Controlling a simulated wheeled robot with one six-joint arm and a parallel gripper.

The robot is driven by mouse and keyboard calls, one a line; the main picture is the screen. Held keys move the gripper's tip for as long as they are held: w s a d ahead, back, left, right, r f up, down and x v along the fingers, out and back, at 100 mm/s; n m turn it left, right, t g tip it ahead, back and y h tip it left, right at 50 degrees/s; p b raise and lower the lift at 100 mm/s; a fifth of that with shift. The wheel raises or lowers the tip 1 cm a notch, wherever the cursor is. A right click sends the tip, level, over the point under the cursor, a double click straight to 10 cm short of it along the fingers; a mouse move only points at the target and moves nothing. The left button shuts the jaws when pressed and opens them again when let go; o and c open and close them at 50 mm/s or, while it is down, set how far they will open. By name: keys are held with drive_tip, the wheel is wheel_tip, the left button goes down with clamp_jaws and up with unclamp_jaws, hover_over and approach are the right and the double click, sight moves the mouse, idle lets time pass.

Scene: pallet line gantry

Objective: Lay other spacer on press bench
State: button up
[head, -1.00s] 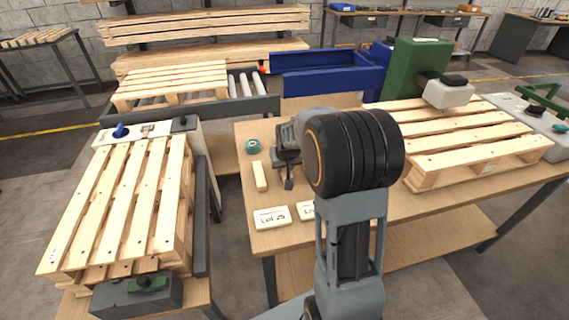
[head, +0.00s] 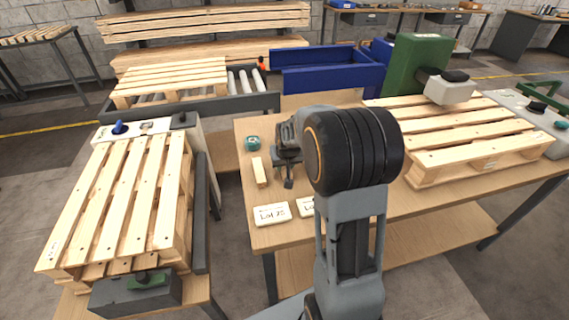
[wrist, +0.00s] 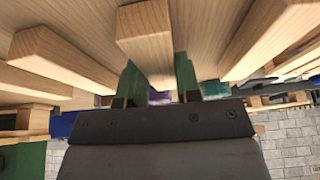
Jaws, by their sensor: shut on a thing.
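In the wrist view my gripper (wrist: 156,86) has its two green fingers closed on either side of a pale wooden spacer (wrist: 147,32). In the head view the large black arm joint hides part of the press bench, and I cannot make out the held spacer there. What looks like my grey wrist end shows left of that joint, over the bench. Another pale wooden spacer (head: 260,172) lies flat on the press bench (head: 262,239), near its left edge.
A teal roll (head: 252,143) and white lot cards (head: 271,214) lie on the bench. A slatted pallet (head: 470,140) and a green press (head: 412,68) take up its right side. A blue bin (head: 330,80) is behind. Another pallet (head: 120,195) stands left, across a gap.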

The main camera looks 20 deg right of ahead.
drive_tip(key=shift+f, duration=0.15)
drive_tip(key=o, duration=1.1)
drive_tip(key=shift+c, duration=0.2)
drive_tip(key=p+v, duration=0.1)
drive_tip(key=v, duration=1.3)
drive_tip(key=shift+p, duration=0.3)
drive_tip(key=shift+s, duration=0.1)
